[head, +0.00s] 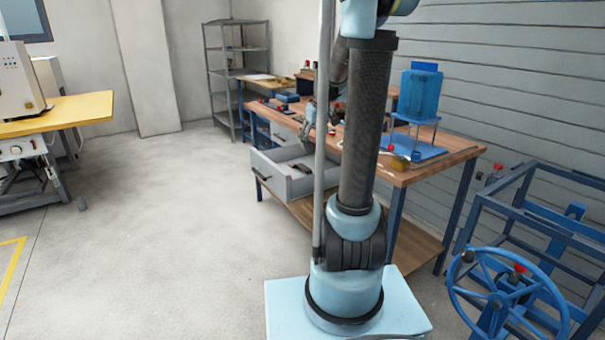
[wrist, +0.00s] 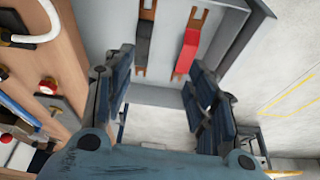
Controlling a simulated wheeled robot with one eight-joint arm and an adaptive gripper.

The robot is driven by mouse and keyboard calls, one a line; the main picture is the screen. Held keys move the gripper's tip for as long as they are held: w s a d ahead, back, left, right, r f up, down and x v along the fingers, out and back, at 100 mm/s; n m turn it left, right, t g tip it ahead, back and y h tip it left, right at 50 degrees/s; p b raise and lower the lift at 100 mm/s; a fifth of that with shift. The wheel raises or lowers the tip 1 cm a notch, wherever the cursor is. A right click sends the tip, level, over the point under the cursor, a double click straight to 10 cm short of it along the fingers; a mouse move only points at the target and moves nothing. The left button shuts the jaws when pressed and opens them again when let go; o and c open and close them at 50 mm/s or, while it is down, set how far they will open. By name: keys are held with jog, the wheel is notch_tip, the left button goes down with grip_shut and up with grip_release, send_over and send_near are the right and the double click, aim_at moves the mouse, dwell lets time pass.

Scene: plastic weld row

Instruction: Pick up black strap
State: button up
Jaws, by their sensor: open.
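The black strap (wrist: 145,45) lies in an open grey drawer (wrist: 118,18), with brown end pieces, at the top of the wrist view. In the head view the drawer (head: 268,178) sticks out from the workbench, and a small dark item inside cannot be told apart clearly. My gripper (wrist: 160,75) is open and empty, its two dark blue fingers spread over the drawer. The black strap shows between the fingers, nearer the left one, and looks clear of both.
A red strap (wrist: 188,48) lies right of the black one in the drawer. The wooden workbench (head: 440,156) carries tools and a blue container (head: 420,95). A blue handwheel (head: 510,290) stands at the right. The floor left of the drawer is clear.

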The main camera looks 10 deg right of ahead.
jog(key=w, duration=0.5)
send_over(303, 167)
jog(key=s, duration=0.2)
jog(key=shift+n, duration=0.3)
jog(key=f, duration=1.2)
jog(key=shift+d+f, duration=0.15)
jog(key=shift+d, duration=0.15)
jog(key=shift+x, duration=2.65)
jog(key=shift+w+d, duration=0.15)
jog(key=c, duration=1.2)
